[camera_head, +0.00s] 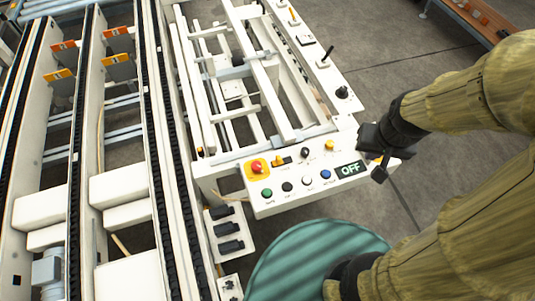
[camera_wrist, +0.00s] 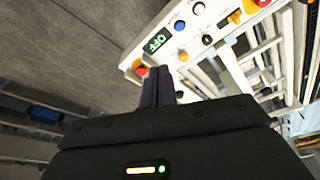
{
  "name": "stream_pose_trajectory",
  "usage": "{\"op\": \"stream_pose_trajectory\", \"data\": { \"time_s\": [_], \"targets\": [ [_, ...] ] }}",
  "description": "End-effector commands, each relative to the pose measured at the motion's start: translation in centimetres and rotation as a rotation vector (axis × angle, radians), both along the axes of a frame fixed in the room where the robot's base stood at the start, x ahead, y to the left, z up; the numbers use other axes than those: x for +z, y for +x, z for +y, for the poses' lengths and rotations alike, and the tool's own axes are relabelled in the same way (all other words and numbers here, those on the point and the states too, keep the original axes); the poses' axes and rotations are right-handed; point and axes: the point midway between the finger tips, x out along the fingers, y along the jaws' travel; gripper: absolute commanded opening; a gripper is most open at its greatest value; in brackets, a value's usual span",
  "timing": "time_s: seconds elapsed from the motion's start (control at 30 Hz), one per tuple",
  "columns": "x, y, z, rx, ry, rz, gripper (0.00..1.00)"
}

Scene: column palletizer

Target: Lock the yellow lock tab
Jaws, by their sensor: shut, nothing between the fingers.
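The white control panel (camera_head: 290,205) is in the middle of the head view. A small yellow-orange tab (camera_head: 277,161) sits by a dark slot next to the red button; I take it for the lock tab. It also shows at the upper right of the wrist view (camera_wrist: 235,16). Its exact position in the slot is too small to read. My gripper (camera_head: 381,168) is shut and empty at the panel's right end, well apart from the tab. In the wrist view my gripper's dark fingers (camera_wrist: 158,87) point at the panel's end.
The panel carries a red button on a yellow base (camera_head: 257,167), a black knob (camera_head: 304,153), a yellow knob (camera_head: 329,145), several round buttons and an OFF display (camera_head: 350,170). Another red button (camera_wrist: 141,70) is near my fingers. A teal round surface (camera_head: 315,265) lies below the panel.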

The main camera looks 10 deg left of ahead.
Motion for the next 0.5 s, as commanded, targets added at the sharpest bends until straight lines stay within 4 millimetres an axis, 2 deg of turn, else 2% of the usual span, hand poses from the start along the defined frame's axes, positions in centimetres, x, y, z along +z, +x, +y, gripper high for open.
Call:
{"op": "stream_pose_trajectory", "data": {
  "time_s": [0.33,0.5],
  "targets": [
    [-0.2,0.2,0.3,0.026,-0.005,0.008,0.00],
    [-1.5,1.4,2.2,0.168,-0.036,0.058,0.00]
  ]
}}
